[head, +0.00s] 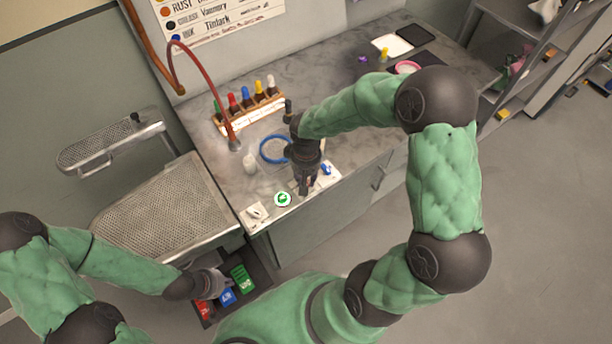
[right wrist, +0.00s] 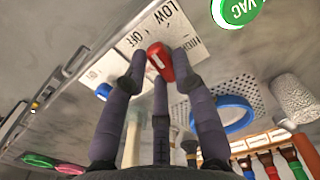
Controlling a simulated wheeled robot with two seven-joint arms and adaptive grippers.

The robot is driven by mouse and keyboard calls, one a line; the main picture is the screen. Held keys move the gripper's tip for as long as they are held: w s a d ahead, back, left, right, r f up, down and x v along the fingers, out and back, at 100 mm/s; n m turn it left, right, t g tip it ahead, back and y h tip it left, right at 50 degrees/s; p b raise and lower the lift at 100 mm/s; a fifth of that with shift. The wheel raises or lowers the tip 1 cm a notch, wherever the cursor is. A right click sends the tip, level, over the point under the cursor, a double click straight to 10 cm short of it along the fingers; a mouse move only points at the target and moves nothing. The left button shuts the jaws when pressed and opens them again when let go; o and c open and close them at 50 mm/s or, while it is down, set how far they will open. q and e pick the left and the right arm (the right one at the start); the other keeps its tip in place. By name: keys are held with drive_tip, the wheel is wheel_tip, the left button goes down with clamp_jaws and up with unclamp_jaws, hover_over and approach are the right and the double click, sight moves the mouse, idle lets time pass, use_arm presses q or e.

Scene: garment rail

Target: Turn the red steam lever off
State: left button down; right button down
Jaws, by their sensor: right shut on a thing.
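The red steam lever (right wrist: 158,60) shows in the right wrist view, with a white stripe on it. It sits on a white plate (right wrist: 187,42) marked OFF, LOW and a partly covered third word. My right gripper (right wrist: 158,80) is shut on the red lever, with its dark fingers around it. In the head view my right gripper (head: 306,188) points down at the counter's front edge and hides the lever. Which mark the lever points to I cannot tell. My left gripper (head: 218,282) is low at the left, over a dark tray; its fingers are too unclear to judge.
A green VAC button (head: 283,199) and a white switch plate (head: 256,212) lie left of my right gripper; a blue knob (head: 326,168) lies right. A blue ring (head: 274,149) and bottle rack (head: 250,110) stand behind. The tray holds a green block (head: 242,278) and a blue block (head: 227,297).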

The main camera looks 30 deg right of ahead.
drive_tip(key=shift+n, duration=0.5)
drive_tip(key=c, duration=1)
unclamp_jaws()
drive_tip(key=shift+w+r, duration=0.1)
wheel_tip(320, 180, up, 12)
drive_tip(key=shift+f, duration=0.1)
